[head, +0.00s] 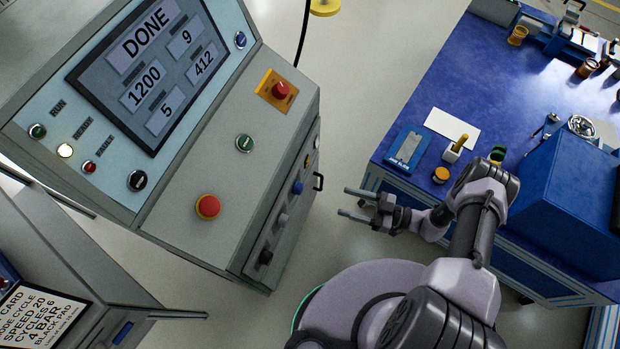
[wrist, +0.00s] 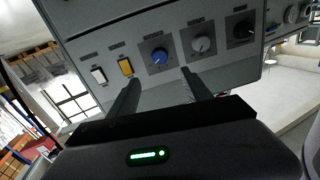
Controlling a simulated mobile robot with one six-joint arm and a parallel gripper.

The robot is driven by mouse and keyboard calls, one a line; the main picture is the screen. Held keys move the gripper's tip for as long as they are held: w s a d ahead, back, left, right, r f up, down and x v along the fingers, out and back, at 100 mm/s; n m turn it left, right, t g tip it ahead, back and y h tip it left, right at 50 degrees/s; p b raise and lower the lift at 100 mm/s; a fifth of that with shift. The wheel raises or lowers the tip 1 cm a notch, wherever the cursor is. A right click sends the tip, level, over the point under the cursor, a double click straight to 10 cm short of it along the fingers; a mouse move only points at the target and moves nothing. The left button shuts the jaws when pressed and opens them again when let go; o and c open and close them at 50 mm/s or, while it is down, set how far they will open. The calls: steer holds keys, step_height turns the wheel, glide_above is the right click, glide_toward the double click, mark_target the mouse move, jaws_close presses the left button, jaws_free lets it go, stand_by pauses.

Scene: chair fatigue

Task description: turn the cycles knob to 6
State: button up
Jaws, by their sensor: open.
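The grey cabinet's front panel has three round knobs: blue (wrist: 159,56), grey (wrist: 201,44) and black (wrist: 240,29). They also show in the head view as blue (head: 297,188), grey (head: 281,220) and black (head: 265,257). Their labels are too small to read, so I cannot tell which is the cycles knob. My gripper (head: 344,201) is open and empty, apart from the panel. In the wrist view its fingertips (wrist: 160,75) point at the panel, below the blue and grey knobs. The screen (head: 150,75) reads DONE, 9, 1200, 412 and 5.
White (wrist: 99,75) and yellow (wrist: 125,67) switches sit left of the knobs. A red button (head: 208,207) is on the sloped top. A card (head: 40,318) lists "CYCLES 6". A blue workbench (head: 400,95) stands right. Floor shows between cabinet and bench.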

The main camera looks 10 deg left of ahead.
mark_target(302, 189)
steer(key=a, duration=0.4)
steer(key=w+a+b, duration=0.1)
steer(key=a, duration=0.8)
steer(key=shift+w+a, duration=0.15)
steer(key=shift+a, duration=0.15)
jaws_close()
